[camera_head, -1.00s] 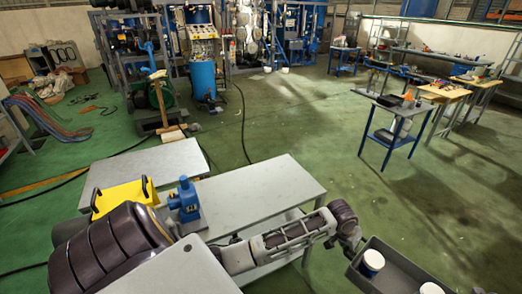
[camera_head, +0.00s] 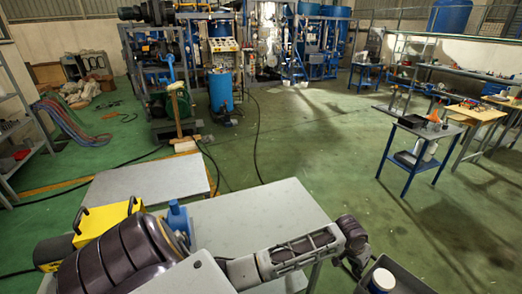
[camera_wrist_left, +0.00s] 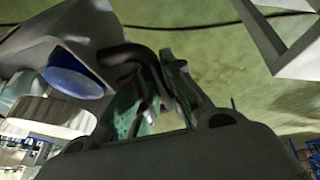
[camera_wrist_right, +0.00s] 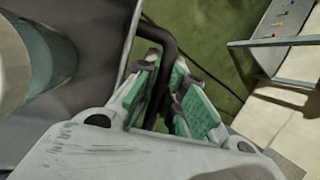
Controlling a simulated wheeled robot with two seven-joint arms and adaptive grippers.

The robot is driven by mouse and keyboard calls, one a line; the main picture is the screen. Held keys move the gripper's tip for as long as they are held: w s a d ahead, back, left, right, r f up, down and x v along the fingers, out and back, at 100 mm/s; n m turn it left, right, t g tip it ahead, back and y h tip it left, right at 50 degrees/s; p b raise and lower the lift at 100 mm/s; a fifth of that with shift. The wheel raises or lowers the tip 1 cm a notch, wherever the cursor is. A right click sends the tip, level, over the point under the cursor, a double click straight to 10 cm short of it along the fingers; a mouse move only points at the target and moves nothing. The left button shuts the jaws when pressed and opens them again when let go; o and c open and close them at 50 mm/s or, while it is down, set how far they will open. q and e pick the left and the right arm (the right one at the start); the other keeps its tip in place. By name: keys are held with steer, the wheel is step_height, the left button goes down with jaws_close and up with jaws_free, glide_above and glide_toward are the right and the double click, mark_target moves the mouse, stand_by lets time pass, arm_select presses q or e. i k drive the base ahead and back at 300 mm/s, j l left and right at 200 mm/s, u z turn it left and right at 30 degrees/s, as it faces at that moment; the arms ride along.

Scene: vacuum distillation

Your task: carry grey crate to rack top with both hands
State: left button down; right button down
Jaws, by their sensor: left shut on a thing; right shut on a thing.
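The grey crate (camera_head: 412,284) is at the bottom right of the head view, mostly cut off by the frame edge. A white jar with a blue lid (camera_head: 381,281) stands in it. My left gripper (camera_wrist_left: 158,98) is shut on the crate's dark bar handle in the left wrist view, with the blue-lidded jar (camera_wrist_left: 72,78) beside it. My right gripper (camera_wrist_right: 165,98) is shut on the other dark handle (camera_wrist_right: 166,48) in the right wrist view. The crate's wall (camera_wrist_right: 98,35) and a pale jar show to its left. The right gripper is outside the head view.
Metal shelving (camera_head: 18,125) stands at the left edge. A blue-legged table (camera_head: 412,150) stands right. Green floor between is clear.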

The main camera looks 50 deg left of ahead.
mark_target(258, 214)
steer(key=i+l+u, duration=0.35)
steer(key=i+u, duration=0.2)
steer(key=i, duration=0.2)
steer(key=i+u, duration=0.15)
steer(key=u, duration=0.55)
steer(key=i+u, duration=0.15)
steer(key=u, duration=0.25)
steer(key=j+u, duration=0.1)
steer(key=u, duration=0.3)
steer(key=i+u, duration=0.15)
steer(key=u, duration=0.25)
